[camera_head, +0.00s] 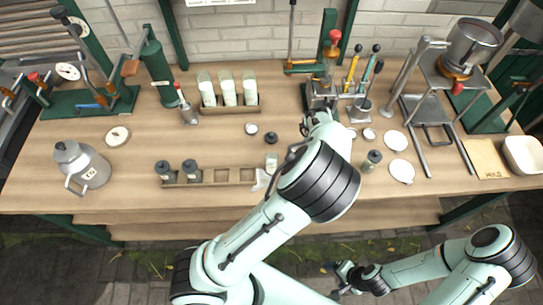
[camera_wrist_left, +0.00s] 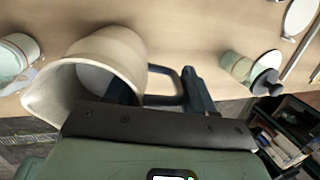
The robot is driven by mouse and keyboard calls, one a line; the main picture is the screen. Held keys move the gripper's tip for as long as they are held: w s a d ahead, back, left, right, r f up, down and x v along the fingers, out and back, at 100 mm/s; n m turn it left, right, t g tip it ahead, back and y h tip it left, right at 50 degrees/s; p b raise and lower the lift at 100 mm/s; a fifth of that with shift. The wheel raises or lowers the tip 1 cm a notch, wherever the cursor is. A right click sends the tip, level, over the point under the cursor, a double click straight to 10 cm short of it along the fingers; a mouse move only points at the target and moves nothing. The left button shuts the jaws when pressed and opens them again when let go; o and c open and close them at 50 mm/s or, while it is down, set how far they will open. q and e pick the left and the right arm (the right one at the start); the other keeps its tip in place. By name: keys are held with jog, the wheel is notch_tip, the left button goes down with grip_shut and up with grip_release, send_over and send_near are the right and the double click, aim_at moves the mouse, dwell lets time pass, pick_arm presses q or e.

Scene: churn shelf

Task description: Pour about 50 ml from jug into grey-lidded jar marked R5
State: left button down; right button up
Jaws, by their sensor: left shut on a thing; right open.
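The cream jug (camera_wrist_left: 120,50) fills the upper left of the left wrist view, its wide mouth in sight. My left gripper (camera_wrist_left: 165,88) is shut on its handle. In the head view only a pale bit of the jug (camera_head: 261,180) shows beside my left arm, which hides that gripper. An open-looking jar (camera_head: 271,162) stands just beyond this bit; a pale-green jar (camera_wrist_left: 14,58) shows left of the jug in the wrist view. No R5 mark is readable. A dark lid (camera_head: 271,138) and a greyish lid (camera_head: 252,128) lie behind. My right gripper (camera_head: 333,268) is open and empty, low, before the bench.
A wooden rack (camera_head: 221,176) holds two dark-lidded jars (camera_head: 190,170) at its left. Another dark-lidded jar (camera_head: 373,159) stands right of my left arm. A metal churn (camera_head: 88,170) is at left. Tall glasses (camera_head: 228,90) stand behind. White discs (camera_head: 401,171) lie at right.

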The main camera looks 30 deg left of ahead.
pick_arm(q)
jog(key=shift+w+d+f+g+y, duration=0.2)
jog(key=shift+w+f+g+y, duration=0.15)
jog(key=shift+f+y, duration=0.35)
jog(key=shift+d+r, duration=0.1)
jog(key=shift+d, duration=0.15)
jog(key=shift+s, duration=0.15)
dwell(2.8)
